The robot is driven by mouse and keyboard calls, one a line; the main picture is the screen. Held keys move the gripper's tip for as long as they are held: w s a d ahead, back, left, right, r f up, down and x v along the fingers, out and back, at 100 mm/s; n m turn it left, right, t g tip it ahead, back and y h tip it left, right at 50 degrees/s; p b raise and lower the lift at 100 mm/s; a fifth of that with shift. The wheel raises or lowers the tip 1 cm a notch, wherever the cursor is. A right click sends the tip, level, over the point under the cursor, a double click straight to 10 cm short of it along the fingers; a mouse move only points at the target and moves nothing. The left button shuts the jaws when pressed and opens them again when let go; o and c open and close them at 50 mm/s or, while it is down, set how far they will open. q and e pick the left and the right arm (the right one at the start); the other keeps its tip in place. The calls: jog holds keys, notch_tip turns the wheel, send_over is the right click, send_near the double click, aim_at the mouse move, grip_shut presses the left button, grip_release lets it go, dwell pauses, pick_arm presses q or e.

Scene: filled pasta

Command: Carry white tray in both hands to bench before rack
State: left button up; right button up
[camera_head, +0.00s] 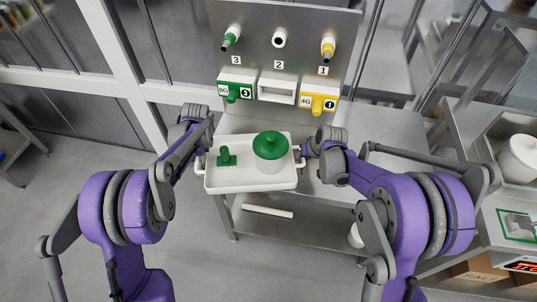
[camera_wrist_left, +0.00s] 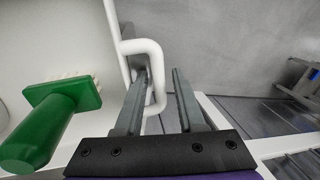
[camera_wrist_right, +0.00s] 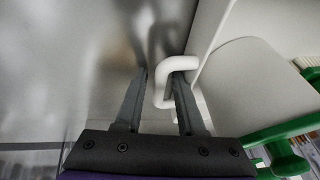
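The white tray (camera_head: 225,181) is at the front of the steel bench below the rack panel (camera_head: 260,60). It carries a white pot with a green lid (camera_head: 270,145) and a green-handled brush-like tool (camera_head: 227,157). I cannot tell whether the tray touches the bench. My left gripper (camera_wrist_left: 162,75) is open, with its fingers either side of the tray's left handle bar (camera_wrist_left: 159,85) and a gap visible. My right gripper (camera_wrist_right: 160,80) is open around the right handle (camera_wrist_right: 162,88), also with a gap. Both are at the tray's ends in the head view.
The rack panel has slots numbered 3, 2 and 1, with green, white and yellow holders. A lower shelf (camera_head: 285,232) holds a white bar (camera_head: 267,211). A side bench at right has a white pot (camera_head: 519,157). Floor at the left is clear.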

pick_arm(q)
jog(key=shift+w, duration=0.1)
pick_arm(e)
jog(key=shift+w, duration=0.1)
jog(key=shift+r, duration=0.15)
pick_arm(q)
jog(key=r, duration=0.2)
jog(key=d+r, duration=0.1)
jog(key=r, duration=0.5)
jog(key=shift+d, duration=0.25)
pick_arm(e)
jog(key=v, duration=1.2)
pick_arm(q)
jog(key=shift+a+f, duration=0.1)
jog(key=shift+a, duration=2.9)
pick_arm(e)
jog(key=shift+f, duration=0.35)
jog(key=shift+d, duration=0.15)
pick_arm(q)
jog(key=shift+f, duration=0.1)
pick_arm(e)
jog(key=shift+s+d, duration=0.25)
jog(key=shift+d, duration=0.7)
jog(key=shift+s+d, duration=0.3)
jog(key=shift+d, duration=0.65)
jog(key=shift+s+d, duration=0.25)
jog(key=shift+d, duration=0.7)
